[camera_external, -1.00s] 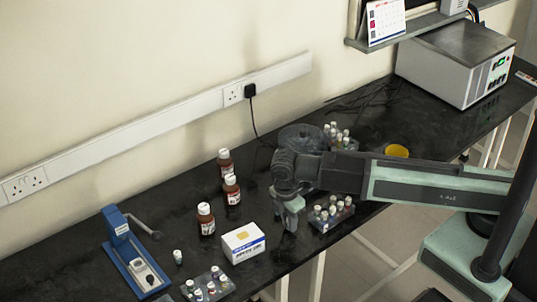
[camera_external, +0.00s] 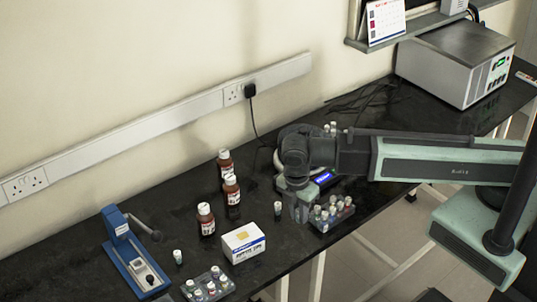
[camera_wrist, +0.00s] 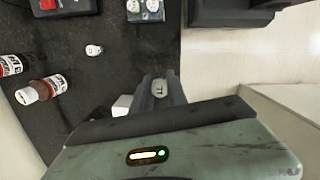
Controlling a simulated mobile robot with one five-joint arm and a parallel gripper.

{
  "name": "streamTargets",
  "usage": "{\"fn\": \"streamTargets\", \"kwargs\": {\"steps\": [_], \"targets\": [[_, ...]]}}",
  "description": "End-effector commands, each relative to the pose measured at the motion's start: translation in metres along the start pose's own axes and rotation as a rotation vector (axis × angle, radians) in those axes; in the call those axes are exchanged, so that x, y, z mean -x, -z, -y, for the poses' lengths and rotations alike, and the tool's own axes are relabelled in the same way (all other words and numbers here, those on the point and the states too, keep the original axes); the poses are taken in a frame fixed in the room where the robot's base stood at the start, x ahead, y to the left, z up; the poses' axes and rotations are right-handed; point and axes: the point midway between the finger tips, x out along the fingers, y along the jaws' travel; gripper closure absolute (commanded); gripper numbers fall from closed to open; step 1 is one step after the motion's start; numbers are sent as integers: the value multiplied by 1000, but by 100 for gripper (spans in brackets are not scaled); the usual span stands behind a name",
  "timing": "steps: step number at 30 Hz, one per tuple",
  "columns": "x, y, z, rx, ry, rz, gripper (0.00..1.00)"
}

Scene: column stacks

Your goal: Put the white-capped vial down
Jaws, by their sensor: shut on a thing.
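My gripper (camera_wrist: 158,98) is shut on the white-capped vial (camera_wrist: 158,87); only its pale top shows between the fingers in the wrist view. In the external view my gripper (camera_external: 300,212) is low over the bench, just left of a clear rack of vials (camera_external: 331,212). A small upright vial with a pale cap (camera_external: 278,210) shows just left of the fingers. I cannot tell whether it touches them or the bench.
A white carton (camera_external: 243,243) and brown bottles (camera_external: 206,220) stand to the left. Farther left are a lone vial (camera_external: 178,257), another vial rack (camera_external: 208,286) and a blue press (camera_external: 135,258). The bench's front edge is close by. Some dark bench lies between carton and gripper.

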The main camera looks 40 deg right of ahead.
Motion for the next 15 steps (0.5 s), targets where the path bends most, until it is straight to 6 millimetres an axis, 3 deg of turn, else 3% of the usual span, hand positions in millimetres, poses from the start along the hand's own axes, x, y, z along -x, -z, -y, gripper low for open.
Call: {"fn": "streamTargets", "kwargs": {"steps": [3, 8, 11, 15], "targets": [[11, 19, 19, 49, -7, 0, 100], [12, 27, 23, 63, -8, 0, 100], [10, 34, 12, 62, -8, 0, 100], [9, 58, -25, 61, -8, 0, 100]]}}
